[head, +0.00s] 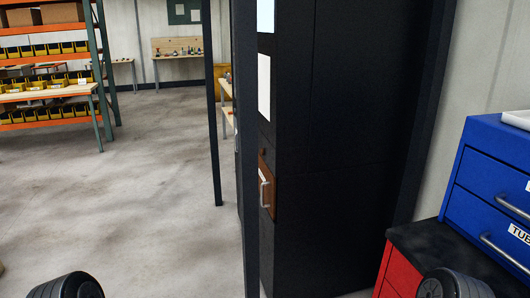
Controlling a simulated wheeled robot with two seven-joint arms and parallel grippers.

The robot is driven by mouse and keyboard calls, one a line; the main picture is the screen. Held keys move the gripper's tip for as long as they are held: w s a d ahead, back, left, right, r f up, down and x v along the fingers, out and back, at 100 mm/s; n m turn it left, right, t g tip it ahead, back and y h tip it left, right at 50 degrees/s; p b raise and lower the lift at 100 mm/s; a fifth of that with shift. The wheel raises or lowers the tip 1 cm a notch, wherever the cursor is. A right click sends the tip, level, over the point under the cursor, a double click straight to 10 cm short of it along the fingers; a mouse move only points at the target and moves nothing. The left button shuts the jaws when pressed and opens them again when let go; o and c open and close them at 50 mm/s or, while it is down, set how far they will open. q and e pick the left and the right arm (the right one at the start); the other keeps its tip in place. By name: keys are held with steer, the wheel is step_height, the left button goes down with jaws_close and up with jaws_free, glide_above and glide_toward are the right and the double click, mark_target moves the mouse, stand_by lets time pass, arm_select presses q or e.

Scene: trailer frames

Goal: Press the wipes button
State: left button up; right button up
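I cannot make out a button that is clearly marked for wipes. A tall black cabinet (340,150) fills the middle of the view, seen mostly from its side. On its narrow left-facing front are a brown panel (266,175) with a pale handle (264,192), and two white sheets higher up. A small dark round spot (263,152) shows just above the brown panel, too small to tell what it is. Black rounded parts of my arms show at the bottom left and bottom right edges. Neither gripper's fingers are in view.
A black post (250,200) stands close before the cabinet's front. A blue drawer unit (480,195) sits on a red one with a black top (440,252) at right. Shelving with yellow bins (45,100) stands at left. The concrete floor (150,190) between is open.

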steer(key=shift+c, duration=0.5)
jaws_close()
stand_by(1.5)
